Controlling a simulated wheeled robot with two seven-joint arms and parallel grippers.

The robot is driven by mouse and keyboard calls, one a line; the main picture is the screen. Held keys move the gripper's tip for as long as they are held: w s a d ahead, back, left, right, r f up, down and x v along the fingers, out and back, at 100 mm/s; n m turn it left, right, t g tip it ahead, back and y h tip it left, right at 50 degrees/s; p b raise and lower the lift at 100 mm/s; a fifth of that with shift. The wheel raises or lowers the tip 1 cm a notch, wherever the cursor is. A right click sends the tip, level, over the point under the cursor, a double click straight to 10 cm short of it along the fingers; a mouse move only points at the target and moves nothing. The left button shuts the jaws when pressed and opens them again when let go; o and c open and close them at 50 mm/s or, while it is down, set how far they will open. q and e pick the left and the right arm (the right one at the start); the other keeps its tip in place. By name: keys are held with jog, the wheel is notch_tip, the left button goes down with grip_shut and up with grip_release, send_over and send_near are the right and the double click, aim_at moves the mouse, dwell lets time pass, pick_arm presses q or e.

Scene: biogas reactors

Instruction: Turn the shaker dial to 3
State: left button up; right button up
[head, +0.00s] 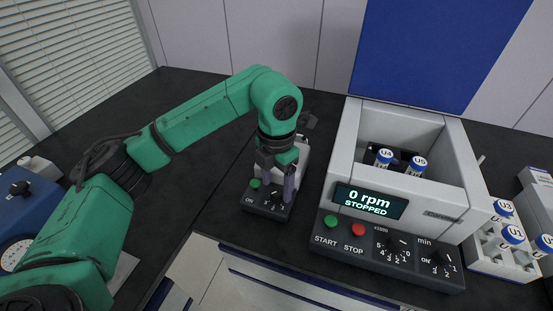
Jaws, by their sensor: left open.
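The shaker (262,206) is a small dark-based device near the front of the bench, with a green button marked ON and numbers around its dial (277,197). My left gripper (284,187) points down over the shaker's control panel with its jaws open. Its fingers are at or just above the dial and cover much of it. I cannot tell whether they touch it or which number the dial points at. My right gripper is not in view.
Right of the shaker stands a white centrifuge (340,165) reading "0 rpm STOPPED", with capped tubes inside and two knobs in front. A white tube rack (487,262) is at the far right. A blue device (22,205) with a gauge is at the left.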

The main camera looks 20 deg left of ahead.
aim_at(276, 192)
pick_arm(q)
notch_tip(276, 192, up, 13)
jog(key=p, duration=0.1)
jog(key=shift+f, duration=0.15)
